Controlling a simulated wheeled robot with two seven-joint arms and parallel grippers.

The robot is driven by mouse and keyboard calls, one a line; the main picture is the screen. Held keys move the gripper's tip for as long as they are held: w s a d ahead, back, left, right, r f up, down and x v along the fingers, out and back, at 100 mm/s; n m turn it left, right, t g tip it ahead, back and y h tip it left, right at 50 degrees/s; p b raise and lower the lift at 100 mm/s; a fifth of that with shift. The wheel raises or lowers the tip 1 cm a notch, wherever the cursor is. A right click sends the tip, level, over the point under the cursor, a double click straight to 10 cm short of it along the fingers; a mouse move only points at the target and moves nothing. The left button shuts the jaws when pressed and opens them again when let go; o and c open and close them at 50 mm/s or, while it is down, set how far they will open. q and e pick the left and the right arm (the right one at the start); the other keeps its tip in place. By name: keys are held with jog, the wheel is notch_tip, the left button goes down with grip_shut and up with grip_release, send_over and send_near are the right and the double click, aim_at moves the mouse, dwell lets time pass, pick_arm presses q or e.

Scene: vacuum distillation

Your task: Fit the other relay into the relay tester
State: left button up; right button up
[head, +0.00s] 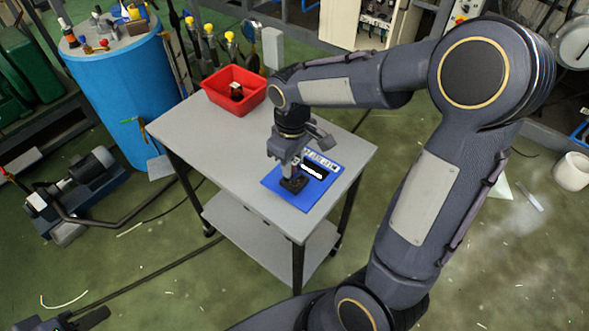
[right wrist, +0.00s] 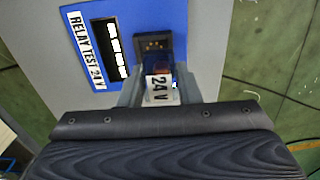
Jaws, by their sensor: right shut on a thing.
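The relay tester is a blue panel (head: 273,181) on the grey table, with a black display window and a dark socket (head: 293,184). The right wrist view shows its label "RELAY TEST 24V" (right wrist: 86,50) and the socket (right wrist: 152,44) with contacts visible. My right gripper (head: 288,167) is shut on a relay (right wrist: 158,88) labelled "24 V", close to the socket; whether they touch is unclear. Another dark relay (head: 236,93) lies in the red bin (head: 250,80). My left gripper (head: 85,319) is at the bottom left edge, away from the table; its jaws are unclear.
The grey table (head: 215,150) is clear left of the tester. The red bin stands at its back corner. A blue barrel (head: 120,85) stands beyond the table's left side, with a pump (head: 85,175) on the floor near it.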

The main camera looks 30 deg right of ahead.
aim_at(294, 171)
jog(key=f, duration=0.3)
jog(key=shift+w+d+f, duration=0.2)
jog(key=shift+d, duration=0.2)
jog(key=shift+f, duration=0.35)
jog(key=shift+b, duration=0.3)
jog(key=o, duration=0.5)
jog(key=shift+f, duration=0.2)
jog(key=o, duration=0.5)
jog(key=shift+r, duration=0.1)
